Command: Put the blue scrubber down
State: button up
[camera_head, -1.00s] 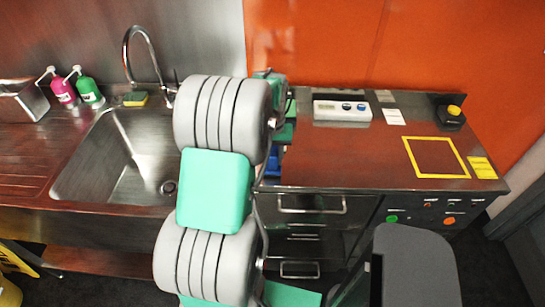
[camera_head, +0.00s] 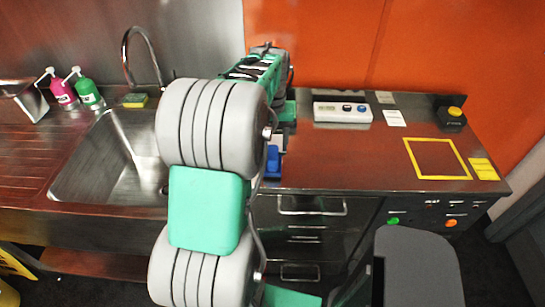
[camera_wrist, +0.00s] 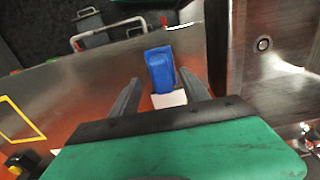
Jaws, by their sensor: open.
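The blue scrubber (camera_head: 273,160) rests on the counter just right of the sink, near the counter's front edge, partly behind my arm in the head view. In the wrist view the blue scrubber (camera_wrist: 160,69) lies ahead of my gripper (camera_wrist: 161,88), roughly in line with the space between the two fingers. My gripper is open, with its fingers apart on either side and no contact visible. In the head view the fingertips are hidden behind my arm.
A white control box (camera_head: 342,112) stands at the back. A yellow square outline (camera_head: 437,176) marks clear counter at right.

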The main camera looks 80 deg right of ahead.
notch_tip(320, 180, up, 5)
jog(key=shift+f, duration=0.1)
jog(key=w+a+r+n+t+h, duration=0.15)
jog(key=w+a+n, duration=0.65)
jog(key=w+a, duration=1.35)
jog(key=w+a+f+n+t, duration=0.1)
jog(key=a+n, duration=0.2)
jog(key=a, duration=0.9)
jog(key=w+a+f+n+t+y, duration=0.1)
jog(key=a+n, duration=0.3)
jog(key=a, duration=0.9)
jog(key=shift+w+f+n, duration=0.3)
jog(key=shift+w+f, duration=0.05)
jog(key=shift+w, duration=0.2)
jog(key=shift+o, duration=0.8)
jog(key=shift+a+y, duration=0.1)
jog(key=shift+y, duration=0.15)
